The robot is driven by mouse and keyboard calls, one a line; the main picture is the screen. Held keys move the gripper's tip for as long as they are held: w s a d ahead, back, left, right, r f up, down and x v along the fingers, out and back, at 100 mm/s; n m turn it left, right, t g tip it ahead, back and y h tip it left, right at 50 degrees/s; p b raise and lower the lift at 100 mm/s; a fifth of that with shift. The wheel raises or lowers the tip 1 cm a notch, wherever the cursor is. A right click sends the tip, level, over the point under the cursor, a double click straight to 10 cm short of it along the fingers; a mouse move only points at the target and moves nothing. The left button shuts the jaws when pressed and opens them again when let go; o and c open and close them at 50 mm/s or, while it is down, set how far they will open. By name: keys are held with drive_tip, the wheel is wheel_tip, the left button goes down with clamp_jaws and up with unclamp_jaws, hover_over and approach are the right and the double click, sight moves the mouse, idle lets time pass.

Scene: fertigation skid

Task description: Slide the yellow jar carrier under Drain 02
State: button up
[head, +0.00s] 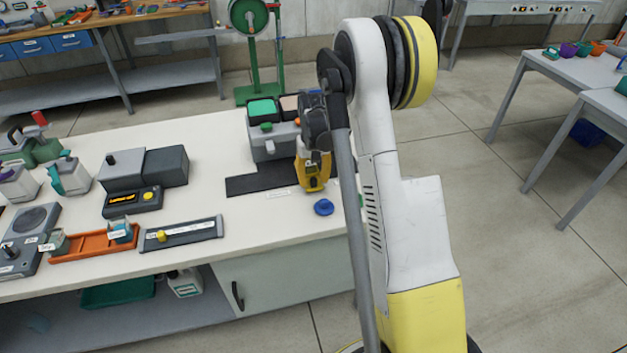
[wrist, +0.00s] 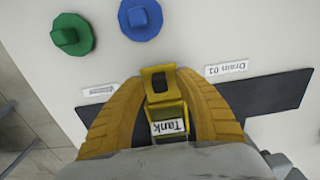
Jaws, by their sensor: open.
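The yellow jar carrier (wrist: 158,80) shows in the wrist view between the yellow fingers of my gripper (wrist: 163,94). A white tag on it reads "Tank". The fingers are open on either side of it; whether they touch it is unclear. In the head view my gripper (head: 313,180) is low at the dark strip (head: 258,182), and I cannot separate the carrier from the fingers there.
A blue knob (wrist: 140,18) and a green knob (wrist: 72,35) stand beyond the labels. A grey unit (head: 267,147) with green and pink tops stands behind the strip. An orange tray (head: 90,246) and a grey slide (head: 182,234) lie left. The bench's middle is clear.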

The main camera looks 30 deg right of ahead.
wheel_tip(320, 180, up, 12)
idle(0.4)
drive_tip(key=shift+f, duration=0.1)
